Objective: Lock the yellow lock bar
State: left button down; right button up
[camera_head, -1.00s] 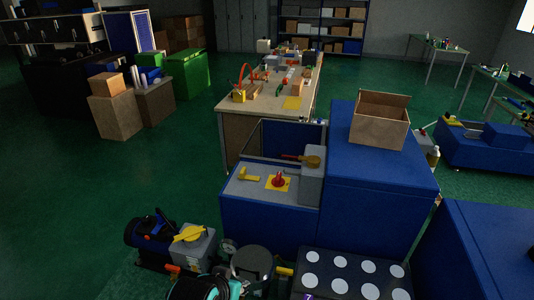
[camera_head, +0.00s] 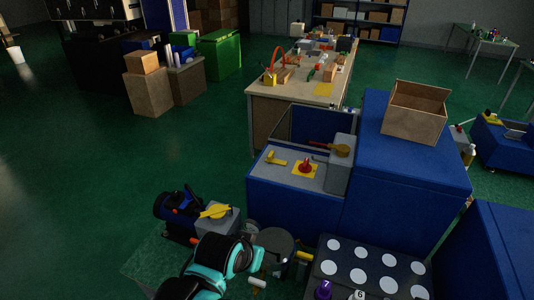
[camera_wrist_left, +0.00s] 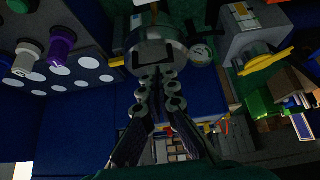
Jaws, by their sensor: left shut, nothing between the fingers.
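A yellow bar (camera_head: 215,211) lies across the top of a grey box at lower left in the head view. It also shows at upper right in the left wrist view (camera_wrist_left: 265,60). A yellow T-shaped piece (camera_head: 275,159) stands on the grey top of the blue bench; I cannot tell which yellow piece is the lock bar. My left gripper (camera_wrist_left: 160,75) is shut and empty, its fingers pointing toward a grey cylinder, apart from the yellow bar. In the head view my teal and black left arm hides part of the box's surroundings. My right gripper is not in view.
A red knob on a yellow plate (camera_head: 305,169) sits on the blue bench. A round gauge (camera_wrist_left: 201,53) is beside the grey box. Green floor is open at left.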

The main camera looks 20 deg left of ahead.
pick_arm(q)
jog(key=w+a+r+g+h+p, duration=0.1)
jog(key=w+a+r+p, duration=0.2)
jog(key=w+r, duration=0.45)
jog(key=w+a+r+g+h+p, duration=0.1)
jog(key=w+a+r+p, duration=0.3)
jog(key=w, duration=0.6)
jog(key=w+a+m+h+p, duration=0.1)
jog(key=w+a+h+p, duration=0.2)
jog(key=w+a, duration=1.1)
jog(key=p, duration=0.2)
jog(key=shift+w+a+r+h+p, duration=0.15)
jog(key=shift+w+a+h+p, duration=0.15)
jog(key=shift+w+a+p, duration=0.1)
jog(key=shift+d, duration=0.1)
jog(key=b+x, duration=0.1)
jog(key=x, duration=0.9)
jog(key=shift+f, duration=0.25)
jog(key=d, duration=0.3)
jog(key=shift+s+d+r, duration=0.1)
jog(key=shift+d+r, duration=0.1)
jog(key=shift+r, duration=0.05)
jog(key=shift+d, duration=0.25)
